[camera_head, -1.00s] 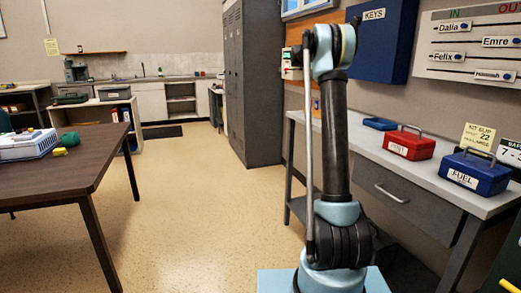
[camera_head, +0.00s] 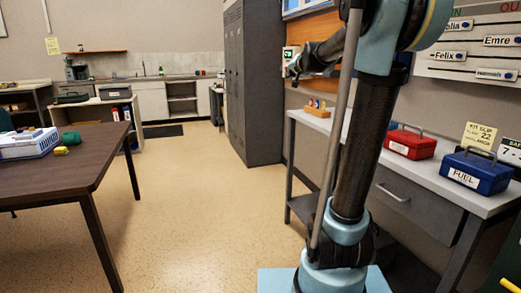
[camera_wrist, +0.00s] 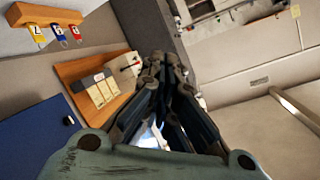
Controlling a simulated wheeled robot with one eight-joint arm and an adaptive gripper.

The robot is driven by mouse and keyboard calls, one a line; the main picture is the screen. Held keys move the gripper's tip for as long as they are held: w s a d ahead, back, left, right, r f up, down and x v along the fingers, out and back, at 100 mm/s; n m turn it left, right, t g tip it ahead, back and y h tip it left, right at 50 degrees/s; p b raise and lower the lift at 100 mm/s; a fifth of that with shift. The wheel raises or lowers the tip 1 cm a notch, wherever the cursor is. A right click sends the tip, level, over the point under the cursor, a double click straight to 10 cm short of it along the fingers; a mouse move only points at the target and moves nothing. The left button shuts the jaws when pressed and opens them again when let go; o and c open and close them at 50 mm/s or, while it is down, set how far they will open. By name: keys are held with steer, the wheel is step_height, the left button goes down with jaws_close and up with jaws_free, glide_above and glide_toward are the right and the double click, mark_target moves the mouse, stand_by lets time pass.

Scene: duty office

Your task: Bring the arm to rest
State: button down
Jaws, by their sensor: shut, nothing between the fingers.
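My arm (camera_head: 357,150) rises in front of the grey bench in the head view, its upper part near the right of the picture. My gripper (camera_head: 292,70) shows dark at the end of the arm, pointing left in front of the orange-brown wall board. In the wrist view my gripper (camera_wrist: 162,62) has its dark fingers together, with nothing held between them. It is in the air, and I see no contact with anything.
A grey locker (camera_head: 253,85) stands behind. A brown table (camera_head: 75,165) is left. The floor between is clear.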

steer(key=s+d+f+n+g+h, duration=0.1)
steer(key=s+f+g, duration=0.3)
steer(key=s+f, duration=0.9)
steer(key=s+d+f+n+g+h, duration=0.1)
steer(key=s+f+g, duration=0.3)
steer(key=s+f, duration=0.9)
steer(key=s+d+f+n+g+h, duration=0.1)
steer(key=s+d+f+n+g, duration=0.2)
steer(key=s+f, duration=1.1)
steer(key=s+g, duration=0.1)
steer(key=s, duration=0.8)
steer(key=shift+s+d, duration=0.15)
steer(key=shift+f, duration=0.1)
steer(key=shift+w+f, duration=0.2)
steer(key=shift+w, duration=0.3)
